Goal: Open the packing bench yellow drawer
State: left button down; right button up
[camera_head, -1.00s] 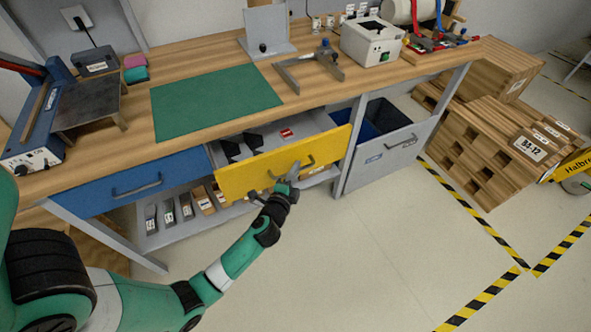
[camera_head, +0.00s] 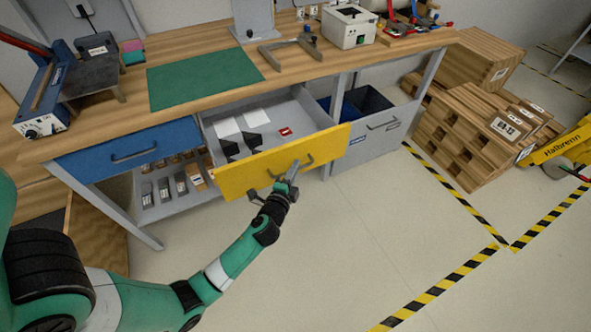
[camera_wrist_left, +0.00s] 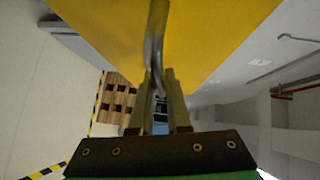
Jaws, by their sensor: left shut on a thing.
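The yellow drawer (camera_head: 237,176) of the packing bench (camera_head: 128,106) is pulled well out, with its grey inside showing. White sheets, dark pieces and a small red item lie in it. My left gripper (camera_head: 287,176) is at the drawer's front, shut on its handle (camera_head: 305,161). In the left wrist view the metal handle (camera_wrist_left: 155,50) runs down between the fingers (camera_wrist_left: 163,100), with the yellow drawer front (camera_wrist_left: 205,35) close above. My right gripper is not in view.
A closed blue drawer (camera_head: 128,151) is left of the yellow one, and a grey bin drawer (camera_head: 375,140) is to its right. Small bins (camera_head: 165,188) sit on the shelf below. The floor (camera_head: 370,230) in front is clear.

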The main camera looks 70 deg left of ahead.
pick_arm(q)
jog(key=c, duration=0.9)
grip_release()
jog(key=shift+s+d+r, duration=0.1)
jog(key=shift+s+d, duration=0.15)
jog(key=shift+d, duration=0.05)
jog(key=p+v, duration=0.1)
jog(key=v, duration=1)
jog(key=shift+w+a, duration=0.1)
